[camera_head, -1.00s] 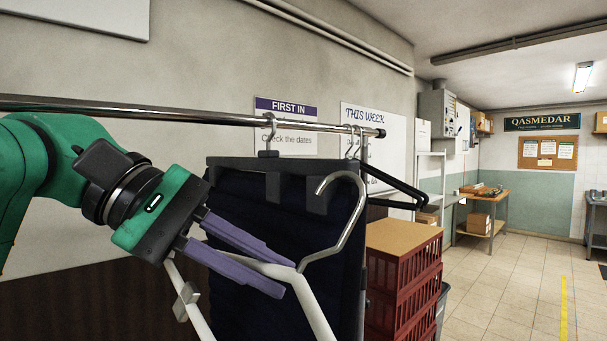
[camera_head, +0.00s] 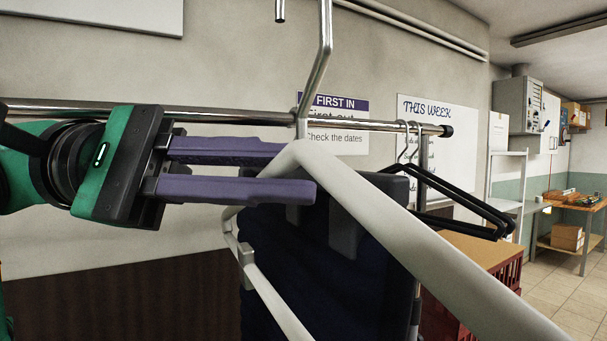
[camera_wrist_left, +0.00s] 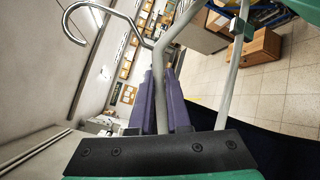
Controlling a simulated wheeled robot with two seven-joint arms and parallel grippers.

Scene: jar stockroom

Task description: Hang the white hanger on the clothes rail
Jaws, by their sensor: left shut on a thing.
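The white hanger (camera_head: 400,222) is held up close to the head camera, large in the picture. My left gripper (camera_head: 298,170) is shut on it at the top, just below the metal neck. The metal hook (camera_head: 325,45) rises past the clothes rail (camera_head: 230,118) in the picture. The hook's top is cut off, and its tip (camera_head: 280,12) points down above the rail's line. I cannot tell how far the hook is from the rail in depth. The left wrist view shows the hook (camera_wrist_left: 68,22) whole, free of any rail there. My right gripper is not in view.
The rail left of the garment looks bare.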

